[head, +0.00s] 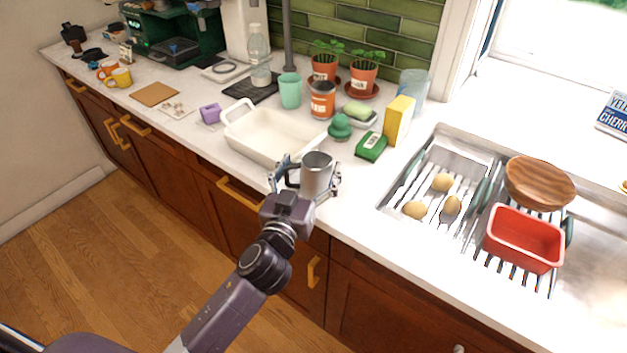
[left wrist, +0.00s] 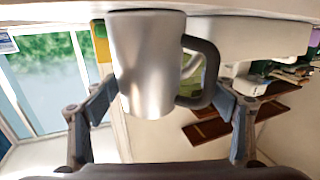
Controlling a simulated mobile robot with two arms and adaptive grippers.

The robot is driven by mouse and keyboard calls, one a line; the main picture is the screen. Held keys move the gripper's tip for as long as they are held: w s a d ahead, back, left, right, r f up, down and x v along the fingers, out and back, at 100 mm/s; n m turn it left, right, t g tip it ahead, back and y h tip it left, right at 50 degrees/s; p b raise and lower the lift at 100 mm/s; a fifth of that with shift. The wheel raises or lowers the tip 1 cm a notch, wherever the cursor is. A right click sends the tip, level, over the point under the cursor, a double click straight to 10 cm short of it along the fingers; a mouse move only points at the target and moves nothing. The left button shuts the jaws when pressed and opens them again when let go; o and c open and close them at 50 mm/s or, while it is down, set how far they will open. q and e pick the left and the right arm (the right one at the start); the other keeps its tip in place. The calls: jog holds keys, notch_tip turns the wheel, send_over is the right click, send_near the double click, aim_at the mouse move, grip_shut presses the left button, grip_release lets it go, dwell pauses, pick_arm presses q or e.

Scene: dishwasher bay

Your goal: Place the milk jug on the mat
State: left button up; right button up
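The milk jug (head: 318,174) is a small metal pitcher with a dark handle, upright near the counter's front edge. My left gripper (head: 308,178) is around it, its fingers spread on either side. In the left wrist view the jug (left wrist: 147,65) stands between the fingers, with its handle toward the right finger. Firm contact on both sides is not visible. A flat tan square mat (head: 155,94) lies bare at the far left of the counter. A dark ribbed mat (head: 245,94) lies by the bottle. My right gripper is not in view.
A cream baking dish (head: 268,150) is just behind the jug. A purple holder (head: 210,114), tiles (head: 175,110) and yellow mug (head: 121,78) stand near the tan mat. The sink (head: 400,205) is at the right. Some counter front left of the dish is clear.

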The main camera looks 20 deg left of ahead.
pick_arm(q)
jog(key=c, duration=1.2)
jog(key=shift+c, duration=0.9)
notch_tip(320, 180, up, 20)
jog(key=f+p, duration=0.1)
jog(key=p, duration=0.1)
jog(key=s+a+f, duration=0.1)
jog(key=s+f, duration=1.2)
jog(key=s, duration=0.1)
jog(key=shift+s+a+f, duration=0.3)
jog(key=shift+a+f, duration=0.05)
jog(key=shift+a, duration=0.05)
